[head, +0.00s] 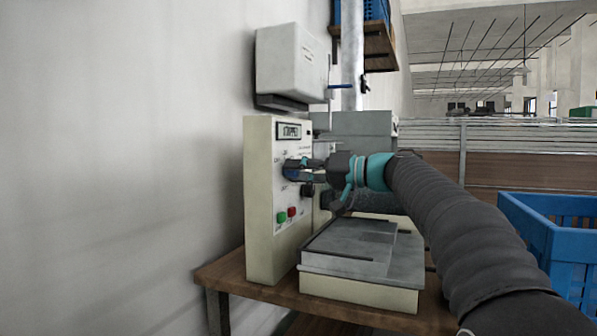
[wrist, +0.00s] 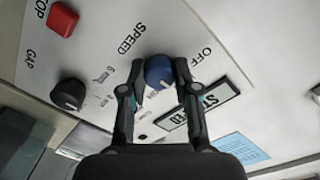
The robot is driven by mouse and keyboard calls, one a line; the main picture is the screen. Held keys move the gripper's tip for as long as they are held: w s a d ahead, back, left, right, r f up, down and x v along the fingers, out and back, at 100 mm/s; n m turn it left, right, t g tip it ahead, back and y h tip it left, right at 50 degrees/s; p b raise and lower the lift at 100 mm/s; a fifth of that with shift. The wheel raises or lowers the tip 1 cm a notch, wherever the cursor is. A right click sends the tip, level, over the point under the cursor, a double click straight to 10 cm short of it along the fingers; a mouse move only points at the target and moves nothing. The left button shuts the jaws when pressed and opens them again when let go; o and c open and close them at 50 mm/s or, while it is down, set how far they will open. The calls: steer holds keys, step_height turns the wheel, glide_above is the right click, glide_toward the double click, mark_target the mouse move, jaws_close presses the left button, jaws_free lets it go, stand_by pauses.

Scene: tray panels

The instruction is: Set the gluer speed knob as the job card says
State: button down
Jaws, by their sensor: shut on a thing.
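The blue speed knob (wrist: 159,70) sits on the pale control panel (wrist: 100,40) between the words SPEED and OFF. My gripper (wrist: 158,80) has one finger on each side of the knob and is shut on it. In the head view my gripper (head: 299,170) reaches the panel below the display, and its fingers largely cover the knob. The knob's pointer is not clear. The display (head: 289,131) seems to read STOPPED. A light blue card (wrist: 240,147) with small print lies at the lower right of the wrist view; its text is unreadable.
A black knob (wrist: 68,94) marked GAP and a red stop button (wrist: 62,20) are near the blue knob. A green button (head: 281,217) is low on the panel. A metal-topped machine bed (head: 350,246) stands beside it. A blue crate (head: 555,235) is at right.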

steer(key=c, duration=0.8)
jaws_free()
steer(key=shift+c, duration=0.2)
steer(key=v, duration=1.2)
steer(key=shift+s, duration=0.1)
